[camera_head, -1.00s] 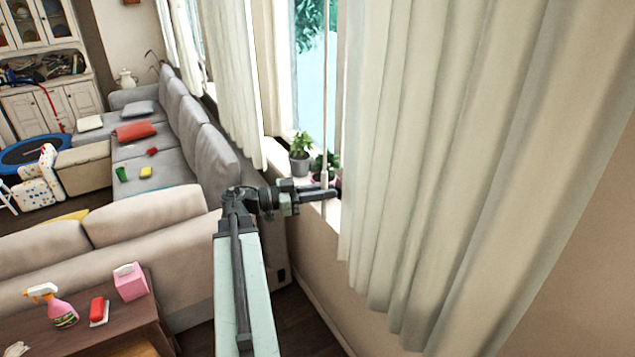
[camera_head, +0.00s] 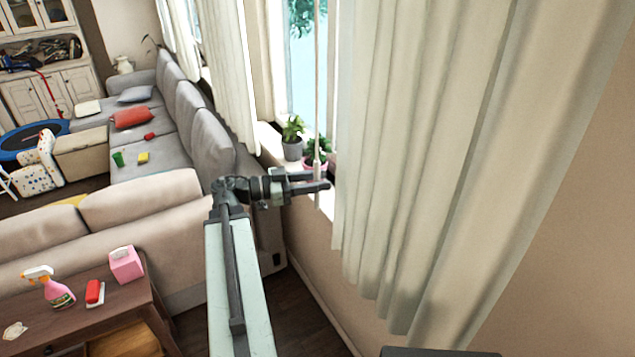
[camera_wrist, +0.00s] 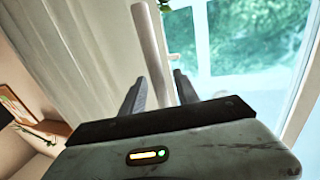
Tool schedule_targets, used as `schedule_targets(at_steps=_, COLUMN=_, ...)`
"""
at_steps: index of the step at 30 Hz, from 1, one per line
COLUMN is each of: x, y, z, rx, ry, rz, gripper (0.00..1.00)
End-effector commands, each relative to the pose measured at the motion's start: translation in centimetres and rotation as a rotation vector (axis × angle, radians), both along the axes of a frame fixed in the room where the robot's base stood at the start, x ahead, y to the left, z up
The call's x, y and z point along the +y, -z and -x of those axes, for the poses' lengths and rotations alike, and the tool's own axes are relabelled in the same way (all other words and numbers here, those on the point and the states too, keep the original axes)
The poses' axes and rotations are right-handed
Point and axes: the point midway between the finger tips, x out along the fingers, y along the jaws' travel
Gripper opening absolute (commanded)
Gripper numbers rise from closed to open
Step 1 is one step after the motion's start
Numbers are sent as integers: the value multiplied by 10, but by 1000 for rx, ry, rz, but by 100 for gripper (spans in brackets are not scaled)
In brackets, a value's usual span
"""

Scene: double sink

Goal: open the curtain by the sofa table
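The cream curtain (camera_head: 430,150) hangs in long folds over the right part of the window in the head view. A thin pale rod (camera_head: 317,100) hangs along its left edge. The rod also shows large in the wrist view (camera_wrist: 150,50), running down between my fingers. My gripper (camera_head: 322,182) is at the rod's lower part, just left of the curtain's edge. Its two dark fingers (camera_wrist: 160,88) stand apart on either side of the rod in the wrist view. Whether they touch it is hard to tell.
Potted plants (camera_head: 292,140) stand on the windowsill close behind my gripper. Another curtain (camera_head: 228,80) hangs left of the window. A sofa (camera_head: 140,225) and a brown table (camera_head: 110,310) with a spray bottle (camera_head: 50,288) are at left. A strip of floor lies beside the wall.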

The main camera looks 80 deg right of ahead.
Motion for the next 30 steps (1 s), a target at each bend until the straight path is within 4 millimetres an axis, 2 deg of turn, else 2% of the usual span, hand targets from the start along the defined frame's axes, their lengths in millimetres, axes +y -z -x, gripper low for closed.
schedule_targets(at_steps=5, x=3, y=0, z=-12, rx=0, ry=-2, rz=0, gripper=37)
schedule_targets(at_steps=12, x=19, y=0, z=-57, rx=0, ry=-4, rz=0, gripper=37)
schedule_targets(at_steps=15, x=23, y=0, z=-68, rx=0, ry=-2, rz=0, gripper=37)
schedule_targets(at_steps=26, x=26, y=1, z=-74, rx=-1, ry=-3, rz=-3, gripper=37)
schedule_targets(at_steps=28, x=27, y=7, z=-83, rx=-13, ry=-21, rz=-34, gripper=37)
schedule_targets(at_steps=30, x=30, y=22, z=-106, rx=-39, ry=-74, rz=-117, gripper=37)
